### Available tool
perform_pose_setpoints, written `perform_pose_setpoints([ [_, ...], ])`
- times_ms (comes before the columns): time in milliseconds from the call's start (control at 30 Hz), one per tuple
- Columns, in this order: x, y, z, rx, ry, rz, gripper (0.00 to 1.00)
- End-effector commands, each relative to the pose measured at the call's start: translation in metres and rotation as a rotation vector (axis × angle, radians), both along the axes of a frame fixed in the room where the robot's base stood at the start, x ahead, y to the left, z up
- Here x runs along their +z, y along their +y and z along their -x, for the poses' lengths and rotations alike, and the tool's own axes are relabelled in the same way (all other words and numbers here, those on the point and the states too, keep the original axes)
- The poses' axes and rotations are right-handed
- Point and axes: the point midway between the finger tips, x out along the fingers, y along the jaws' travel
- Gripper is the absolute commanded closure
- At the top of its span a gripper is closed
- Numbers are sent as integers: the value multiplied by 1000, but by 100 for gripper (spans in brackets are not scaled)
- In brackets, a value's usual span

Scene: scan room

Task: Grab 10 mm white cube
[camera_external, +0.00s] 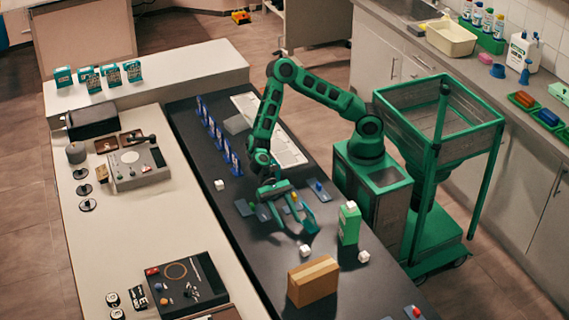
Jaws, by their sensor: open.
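Several small white cubes show, and I cannot tell which is the 10 mm one. One cube (219,185) lies on the dark bench top to the left of my gripper. Another cube (305,250) lies in front of my gripper, behind the cardboard box. A third cube (363,256) is to the right of that box, and one more white cube (350,205) sits on top of the green box. My gripper (287,214) is open, low over the middle of the bench among small blue-grey plates. It appears apart from every cube. Its exact height is unclear.
A cardboard box (313,281) and an upright green box (348,225) stand near the cubes. A row of blue upright pieces (219,135) and a white keyboard-like panel (270,130) are farther back. Small plates (318,190) lie around my gripper. Dark bench left of the cardboard box is clear.

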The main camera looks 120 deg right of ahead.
Motion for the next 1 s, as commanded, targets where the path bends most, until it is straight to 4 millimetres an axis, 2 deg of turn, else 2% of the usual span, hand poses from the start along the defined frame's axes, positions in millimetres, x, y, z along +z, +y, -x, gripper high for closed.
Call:
perform_pose_setpoints([
  [33,-13,1,1,1,5,0,55],
  [100,-25,0,1,1,4,-1,55],
  [233,-36,2,0,1,0,1,55],
  [367,-38,14,1,4,-1,1,55],
  [700,-37,67,3,3,-1,1,55],
  [1000,-37,89,5,3,0,1,55],
])
